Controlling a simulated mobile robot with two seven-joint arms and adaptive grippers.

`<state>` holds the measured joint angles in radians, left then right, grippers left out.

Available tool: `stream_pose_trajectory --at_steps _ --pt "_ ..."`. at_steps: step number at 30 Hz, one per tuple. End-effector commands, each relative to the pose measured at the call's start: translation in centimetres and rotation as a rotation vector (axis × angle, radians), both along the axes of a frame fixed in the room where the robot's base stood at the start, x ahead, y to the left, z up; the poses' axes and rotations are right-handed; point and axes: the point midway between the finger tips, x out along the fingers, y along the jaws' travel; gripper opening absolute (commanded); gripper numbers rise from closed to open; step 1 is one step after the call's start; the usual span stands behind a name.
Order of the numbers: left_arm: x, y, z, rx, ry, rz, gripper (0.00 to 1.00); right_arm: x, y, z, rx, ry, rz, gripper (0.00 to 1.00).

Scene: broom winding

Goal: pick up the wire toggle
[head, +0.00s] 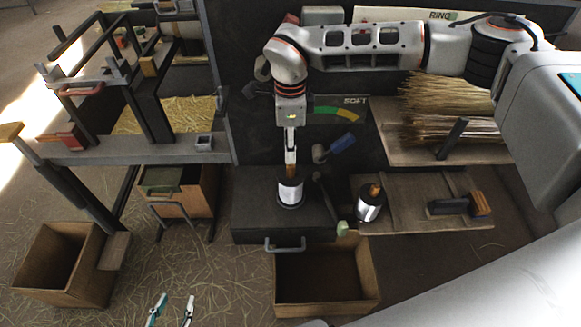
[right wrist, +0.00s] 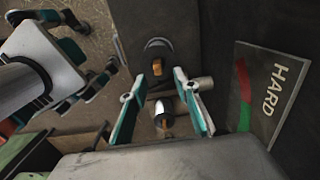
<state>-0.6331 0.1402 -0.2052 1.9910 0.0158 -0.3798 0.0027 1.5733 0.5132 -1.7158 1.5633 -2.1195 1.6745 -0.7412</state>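A small orange-brown block, which I take to be the wire toggle (head: 291,170), stands on top of a dark and white spool (head: 290,191) on the dark bench box. It also shows in the right wrist view (right wrist: 157,67). My right gripper (head: 290,148) points down just above it. In the right wrist view its teal and white fingers (right wrist: 162,82) are spread, with the block near their tips; I cannot tell if they touch it. A second spool (head: 367,207) with a similar brown top stands to the right. My left gripper (head: 172,311) is open and empty at the bottom edge.
A blue-handled mallet (head: 340,145) is close behind and right of the right gripper. Straw bundles (head: 445,100) and a dark brush-like block (head: 450,207) lie at the right. An open wooden bin (head: 325,285) stands in front; another (head: 65,265) stands left.

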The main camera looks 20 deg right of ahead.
Motion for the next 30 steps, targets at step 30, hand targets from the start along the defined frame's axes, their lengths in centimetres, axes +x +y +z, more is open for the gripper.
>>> stream_pose_trajectory --at_steps 30 --pt "-0.2 0.1 -0.5 0.006 0.003 -0.002 0.40 -0.2 0.0 -7.6 -0.003 -0.003 -0.001 0.18"
